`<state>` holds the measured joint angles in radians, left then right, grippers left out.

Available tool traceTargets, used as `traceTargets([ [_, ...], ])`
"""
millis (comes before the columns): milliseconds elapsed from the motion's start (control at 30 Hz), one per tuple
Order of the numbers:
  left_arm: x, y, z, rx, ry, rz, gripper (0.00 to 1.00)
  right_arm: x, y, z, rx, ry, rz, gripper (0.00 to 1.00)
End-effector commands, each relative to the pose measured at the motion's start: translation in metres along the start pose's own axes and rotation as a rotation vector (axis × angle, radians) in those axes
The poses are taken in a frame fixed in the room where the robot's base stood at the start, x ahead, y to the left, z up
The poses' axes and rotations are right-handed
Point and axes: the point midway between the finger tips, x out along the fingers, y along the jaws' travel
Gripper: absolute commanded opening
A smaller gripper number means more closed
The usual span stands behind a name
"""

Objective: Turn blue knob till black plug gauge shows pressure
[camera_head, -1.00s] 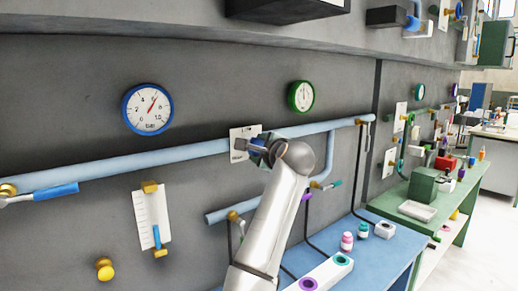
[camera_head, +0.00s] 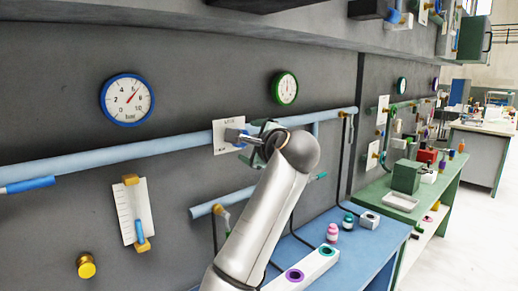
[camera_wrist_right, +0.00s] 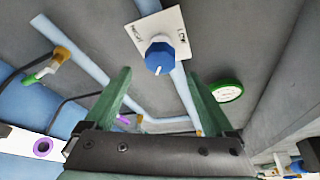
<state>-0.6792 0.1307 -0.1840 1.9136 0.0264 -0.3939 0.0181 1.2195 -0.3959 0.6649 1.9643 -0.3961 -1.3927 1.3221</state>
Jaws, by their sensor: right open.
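The blue knob (camera_wrist_right: 160,54) is on a white plate (camera_wrist_right: 158,28) with a small white pointer at its tip. In the head view, the knob (camera_head: 234,137) sits in front of its plate (camera_head: 228,122) on the light blue pipe. My right gripper (camera_wrist_right: 158,76) has green fingers, open and empty, with the knob ahead between their tips, apart from them. In the head view, this gripper (camera_head: 262,134) is partly hidden by my wrist. A green-rimmed gauge (camera_head: 285,87) hangs right of the plate, its needle too small to read. Which gauge belongs to a black plug cannot be told.
A blue-rimmed bar gauge (camera_head: 127,99) hangs at left, its needle near 6. Below it are a white scale (camera_head: 128,205) and a yellow knob (camera_head: 86,265). A blue bench (camera_head: 345,264) with small bottles stands at right. A dark ledge overhangs above.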

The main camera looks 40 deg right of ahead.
Motion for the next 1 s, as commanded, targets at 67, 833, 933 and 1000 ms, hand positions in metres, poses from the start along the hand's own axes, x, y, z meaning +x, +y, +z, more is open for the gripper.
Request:
traceTargets([
  [67, 0.004, 0.0, 0.005, 0.0, 0.0, 0.0, 0.5, -0.017, 0.001, -0.002, 0.001, 0.001, -0.005, 0.89],
  [833, 0.009, -0.001, 0.01, 0.0, 0.0, 0.0, 0.5, -0.058, 0.0, 0.0, 0.0, 0.0, 0.001, 0.89],
  [933, 0.009, -0.001, 0.009, 0.0, 0.0, 0.0, 0.5, -0.058, 0.0, 0.0, 0.0, 0.0, 0.001, 0.89],
  [1000, 0.009, -0.001, 0.009, 0.001, 0.0, 0.0, 0.5, -0.058, 0.0, 0.0, 0.0, 0.0, 0.001, 0.89],
])
